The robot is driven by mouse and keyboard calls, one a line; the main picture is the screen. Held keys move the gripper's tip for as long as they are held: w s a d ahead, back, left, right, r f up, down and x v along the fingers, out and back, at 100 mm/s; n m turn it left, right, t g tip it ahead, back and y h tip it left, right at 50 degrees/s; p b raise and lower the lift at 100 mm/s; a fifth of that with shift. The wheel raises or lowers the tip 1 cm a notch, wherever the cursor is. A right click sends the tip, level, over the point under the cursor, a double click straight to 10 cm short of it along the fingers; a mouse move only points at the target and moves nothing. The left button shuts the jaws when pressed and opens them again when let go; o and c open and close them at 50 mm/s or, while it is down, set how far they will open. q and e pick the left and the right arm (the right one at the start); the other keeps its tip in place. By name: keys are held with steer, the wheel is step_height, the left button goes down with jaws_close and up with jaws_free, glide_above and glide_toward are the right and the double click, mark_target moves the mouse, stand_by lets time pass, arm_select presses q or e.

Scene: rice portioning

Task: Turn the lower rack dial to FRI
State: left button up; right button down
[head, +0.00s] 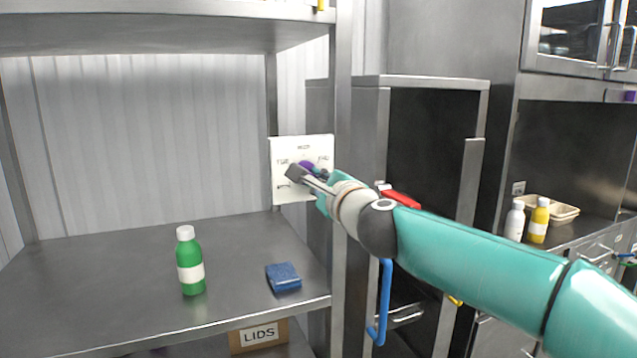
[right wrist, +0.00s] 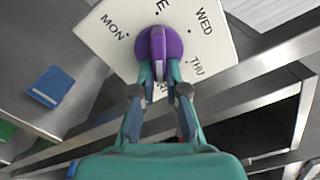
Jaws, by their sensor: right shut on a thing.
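The rack dial is a purple knob (right wrist: 158,42) on a white square plate (head: 287,190) fixed at the rack's right post. In the right wrist view the plate reads MON at left, a partly cut-off label ending in E at top, WED at upper right and THU at right. A lower label is mostly hidden by my fingers. My right gripper (right wrist: 159,72) is shut on the knob, with a finger on each side. In the head view the gripper partly covers the knob. My left gripper is not in view.
A LIDS box (head: 258,336) is underneath. The rack post (head: 341,90) stands close to my right gripper.

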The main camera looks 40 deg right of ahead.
steer(key=shift+w+f, duration=0.1)
steer(key=shift+f, duration=0.3)
steer(key=c, duration=1.2)
jaws_free()
steer(key=shift+d+r, duration=0.1)
steer(key=shift+r, duration=0.15)
steer(key=v, duration=1.2)
